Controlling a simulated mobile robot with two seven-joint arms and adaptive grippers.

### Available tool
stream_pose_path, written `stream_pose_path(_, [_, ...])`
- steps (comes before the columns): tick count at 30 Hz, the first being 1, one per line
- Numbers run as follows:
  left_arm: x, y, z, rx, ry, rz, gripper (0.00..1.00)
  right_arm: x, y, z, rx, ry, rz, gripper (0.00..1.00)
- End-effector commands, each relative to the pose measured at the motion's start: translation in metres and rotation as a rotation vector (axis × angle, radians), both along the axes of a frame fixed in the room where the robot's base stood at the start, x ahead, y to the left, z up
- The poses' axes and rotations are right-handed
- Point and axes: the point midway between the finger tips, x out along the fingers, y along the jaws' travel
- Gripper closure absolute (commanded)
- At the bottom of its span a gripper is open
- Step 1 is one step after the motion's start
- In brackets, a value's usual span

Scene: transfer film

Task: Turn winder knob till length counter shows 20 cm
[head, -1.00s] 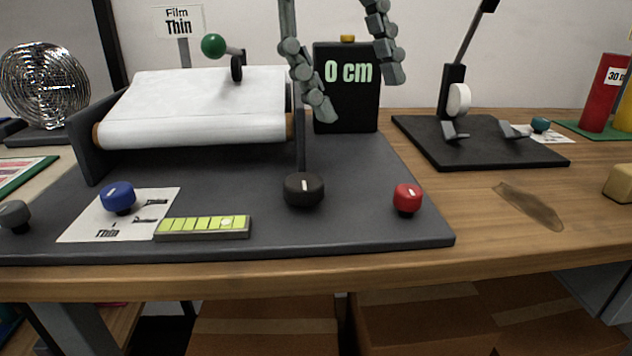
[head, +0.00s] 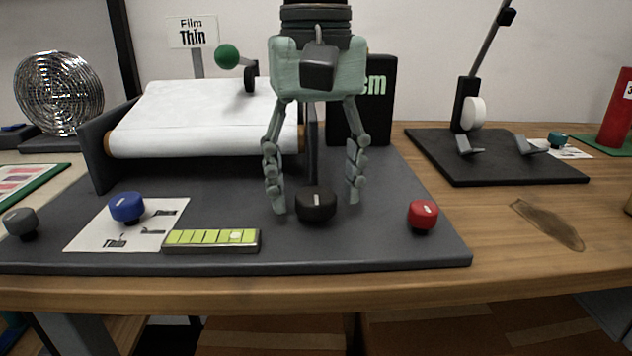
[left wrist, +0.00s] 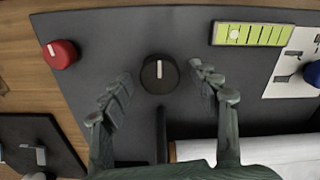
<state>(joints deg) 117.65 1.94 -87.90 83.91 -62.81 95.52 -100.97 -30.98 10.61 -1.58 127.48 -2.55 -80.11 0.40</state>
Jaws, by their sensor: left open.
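The black knob (head: 316,205), which I take for the winder knob, sits at the front middle of the dark grey base. It also shows in the left wrist view (left wrist: 160,74), with a white line on its top. My left gripper (head: 315,208) points down over it, open, with one finger on each side. In the left wrist view, gaps show between the knob and both fingers. The black length counter (head: 378,115) stands behind; my gripper hides its digits and only part of "cm" shows. My right gripper is in neither current view.
A red knob (head: 423,216) is to the right; a blue knob (head: 126,207), a yellow-green bar gauge (head: 211,239) and a grey knob (head: 20,223) are to the left. A white film roll (head: 205,125) and a green-balled lever (head: 228,57) stand behind.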

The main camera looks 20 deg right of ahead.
Motion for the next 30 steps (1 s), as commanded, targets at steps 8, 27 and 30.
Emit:
stream_pose_path(8, [0.0,0.0,0.0002,0.0,0.001,0.001,0.56,-0.0001,-0.0001,0.0001,0.0,0.0,0.0,1.0])
stream_pose_path(27, [-0.0005,-0.0001,0.0002,0.001,0.003,0.068,0.89,-0.0002,-0.0004,-0.0001,0.0,0.001,0.0,1.0])
stream_pose_path(30, [-0.0006,-0.0001,0.0003,0.0,0.004,0.125,0.89,-0.0005,-0.0005,-0.0014,-0.001,0.003,0.0,1.0])
